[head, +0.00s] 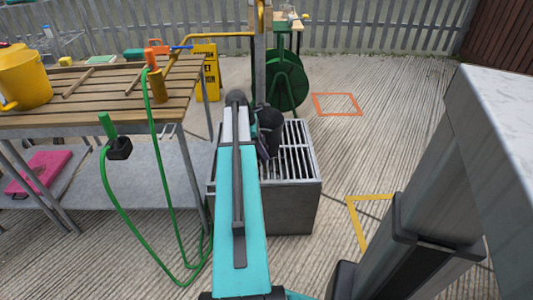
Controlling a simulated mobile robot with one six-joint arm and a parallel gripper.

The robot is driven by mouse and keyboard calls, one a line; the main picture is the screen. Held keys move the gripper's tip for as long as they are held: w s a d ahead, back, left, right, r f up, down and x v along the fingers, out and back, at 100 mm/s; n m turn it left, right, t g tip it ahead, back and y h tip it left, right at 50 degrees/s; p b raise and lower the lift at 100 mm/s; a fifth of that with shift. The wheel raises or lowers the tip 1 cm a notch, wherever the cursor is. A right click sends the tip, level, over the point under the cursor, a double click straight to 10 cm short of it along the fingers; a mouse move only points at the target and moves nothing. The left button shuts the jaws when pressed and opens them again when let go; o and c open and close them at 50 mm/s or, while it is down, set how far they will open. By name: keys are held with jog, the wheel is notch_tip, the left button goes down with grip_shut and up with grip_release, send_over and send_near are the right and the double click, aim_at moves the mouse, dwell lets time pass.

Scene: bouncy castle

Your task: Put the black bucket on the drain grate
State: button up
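The black bucket (271,119) shows as a dark rounded shape in the middle of the head view, at the back left part of the drain grate. The drain grate (298,158) is a grey slatted top on a box-like grey block. My teal arm reaches forward and covers the grate's left side. My gripper (263,147) is a dark shape beside the arm's far end, close against the bucket. Its fingers blend with the bucket, so I cannot tell whether they are open or shut, or whether the bucket rests on the slats.
A slatted wooden table (110,90) with a yellow bucket (24,78) stands left, a green hose (125,215) hanging at its side. A green hose reel (287,82) and yellow wet-floor sign (207,70) stand behind. An orange floor square (337,104) lies on clear floor at right.

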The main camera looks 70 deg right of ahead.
jog(key=p+v, duration=0.1)
jog(key=v, duration=0.7)
jog(key=shift+r+p, duration=0.2)
jog(key=shift+p, duration=0.2)
dwell(0.4)
